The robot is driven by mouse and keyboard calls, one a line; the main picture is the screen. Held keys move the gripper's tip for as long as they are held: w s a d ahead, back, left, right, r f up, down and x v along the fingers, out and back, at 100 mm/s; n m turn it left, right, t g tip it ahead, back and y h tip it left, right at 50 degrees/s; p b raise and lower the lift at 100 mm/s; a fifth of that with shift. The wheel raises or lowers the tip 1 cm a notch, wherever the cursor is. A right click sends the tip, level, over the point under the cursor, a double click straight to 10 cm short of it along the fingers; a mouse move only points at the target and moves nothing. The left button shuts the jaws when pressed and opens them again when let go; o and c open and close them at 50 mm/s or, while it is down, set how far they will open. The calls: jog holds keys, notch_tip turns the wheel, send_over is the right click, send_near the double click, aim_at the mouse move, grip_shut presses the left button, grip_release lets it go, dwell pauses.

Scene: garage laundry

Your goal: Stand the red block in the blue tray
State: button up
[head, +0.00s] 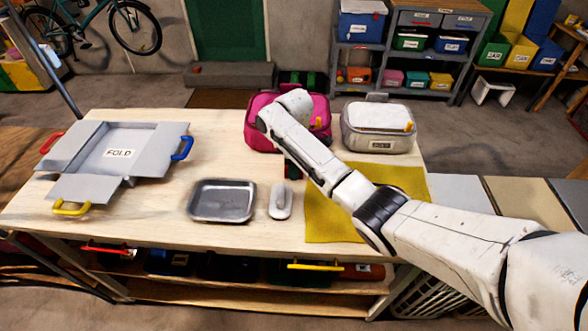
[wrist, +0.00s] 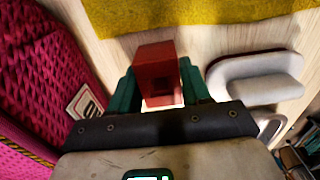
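The red block (wrist: 158,75) sits between the two green fingers of my gripper (wrist: 160,85) in the wrist view. The fingers meet its two sides, and the gripper looks shut on it. In the head view my gripper (head: 291,170) hangs over the table beside the pink bag, with most of it hidden by my arm. Whether the block touches the table cannot be told. No blue tray is seen on the table; the only plain tray there is a shallow grey metal tray (head: 222,214), which looks empty, to the left of my gripper.
A white rounded object (head: 281,203) lies right of the metal tray. A yellow cloth (head: 325,218) lies under my arm. The pink bag (head: 262,127) and a white case (head: 378,127) stand behind. A grey fold-out box (head: 150,140) with coloured handles fills the left.

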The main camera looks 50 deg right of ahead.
jog(key=c, duration=0.6)
jog(key=shift+r, duration=0.1)
